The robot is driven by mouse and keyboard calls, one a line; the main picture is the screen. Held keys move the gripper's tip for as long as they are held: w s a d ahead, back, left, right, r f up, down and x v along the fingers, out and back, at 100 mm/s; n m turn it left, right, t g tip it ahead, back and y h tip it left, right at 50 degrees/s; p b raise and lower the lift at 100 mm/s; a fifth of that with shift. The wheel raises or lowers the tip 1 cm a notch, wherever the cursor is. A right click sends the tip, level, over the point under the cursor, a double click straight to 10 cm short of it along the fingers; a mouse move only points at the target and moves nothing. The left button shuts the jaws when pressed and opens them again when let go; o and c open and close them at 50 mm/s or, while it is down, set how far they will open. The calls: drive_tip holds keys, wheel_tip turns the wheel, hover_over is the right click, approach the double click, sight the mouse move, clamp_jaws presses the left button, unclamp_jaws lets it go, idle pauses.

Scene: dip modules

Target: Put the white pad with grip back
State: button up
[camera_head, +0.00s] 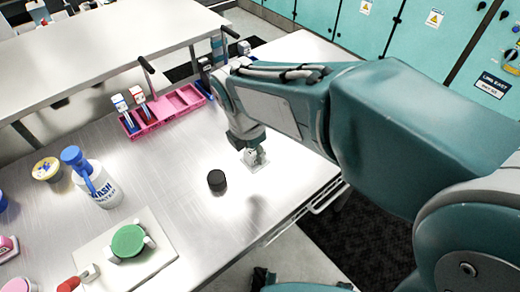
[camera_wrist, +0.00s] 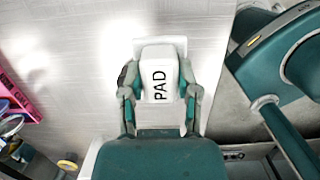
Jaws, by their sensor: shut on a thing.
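The white pad with a grip shows in the wrist view as a white block (camera_wrist: 160,62) marked "PAD". My gripper (camera_wrist: 160,90) is shut on this block, one finger on each side. In the head view my gripper (camera_head: 252,151) points down over the right part of the steel table, and the pad's pale flat base (camera_head: 260,167) shows below it. The base is on or very close to the table top; I cannot tell which. The fingers partly hide the block's sides.
A black round cap (camera_head: 217,181) stands left of the pad on the table (camera_head: 185,225). A pink rack (camera_head: 163,110) with tubes is behind it. A wash bottle (camera_head: 95,180) and a white board (camera_head: 150,262) with a green disc (camera_head: 128,241) are at left. The table's edge is close on the right.

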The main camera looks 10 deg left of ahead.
drive_tip(key=w+f, duration=0.1)
drive_tip(key=f, duration=0.1)
drive_tip(key=w+d+f, duration=0.1)
drive_tip(key=w+f, duration=0.1)
drive_tip(key=shift+w+d+f, duration=0.1)
drive_tip(key=shift+w+d, duration=0.1)
drive_tip(key=shift+w, duration=0.1)
drive_tip(key=f, duration=0.1)
drive_tip(key=w+a+f, duration=0.1)
drive_tip(key=f, duration=0.2)
drive_tip(key=shift+w+a+f, duration=0.2)
drive_tip(key=shift+f, duration=0.1)
drive_tip(key=shift+d+f, duration=0.15)
drive_tip(key=shift+d, duration=0.3)
drive_tip(key=o, duration=0.8)
drive_tip(key=shift+a, duration=0.1)
drive_tip(key=shift+o, duration=1.1)
drive_tip(key=shift+a, duration=0.1)
drive_tip(key=shift+a+f, duration=0.1)
drive_tip(key=shift+a, duration=0.1)
drive_tip(key=shift+d, duration=0.15)
